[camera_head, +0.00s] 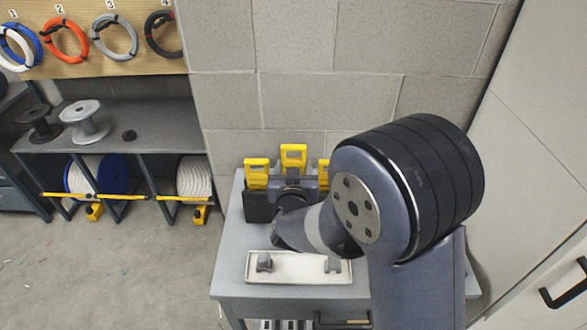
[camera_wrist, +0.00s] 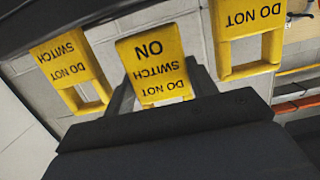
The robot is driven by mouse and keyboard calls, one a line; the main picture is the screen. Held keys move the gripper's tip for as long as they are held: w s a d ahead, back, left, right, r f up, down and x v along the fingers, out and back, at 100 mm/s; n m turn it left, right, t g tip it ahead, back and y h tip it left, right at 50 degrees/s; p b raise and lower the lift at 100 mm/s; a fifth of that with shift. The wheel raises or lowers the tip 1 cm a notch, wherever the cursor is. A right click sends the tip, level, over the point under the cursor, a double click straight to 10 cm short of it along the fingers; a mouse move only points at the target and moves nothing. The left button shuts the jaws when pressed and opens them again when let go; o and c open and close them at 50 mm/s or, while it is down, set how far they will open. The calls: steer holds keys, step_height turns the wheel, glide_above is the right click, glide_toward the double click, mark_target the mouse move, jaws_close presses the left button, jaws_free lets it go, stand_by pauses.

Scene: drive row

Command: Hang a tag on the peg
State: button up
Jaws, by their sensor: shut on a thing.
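Three yellow tags stand in a row at the back of the grey table against the wall: a left tag (camera_head: 256,172), a middle tag (camera_head: 293,157) and a right tag (camera_head: 324,172). My gripper (camera_head: 292,179) is shut on the middle tag. In the wrist view the middle tag (camera_wrist: 152,62) sits between my two fingers, its "DO NOT SWITCH ON" print upside down. The other two tags, (camera_wrist: 68,60) and (camera_wrist: 245,22), stand clear on either side of the fingers. My arm partly hides the right tag in the head view. I cannot make out an empty peg.
A white tray (camera_head: 298,280) with two grey pieces lies at the table's front. At left, a shelf (camera_head: 160,138) holds spools, with rope reels and yellow bars below. Cable coils (camera_head: 115,36) hang on a numbered board. A pale cabinet (camera_head: 540,170) stands close at right.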

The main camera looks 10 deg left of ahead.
steer(key=v, duration=0.8)
steer(key=shift+r+p, duration=0.4)
steer(key=shift+p, duration=0.05)
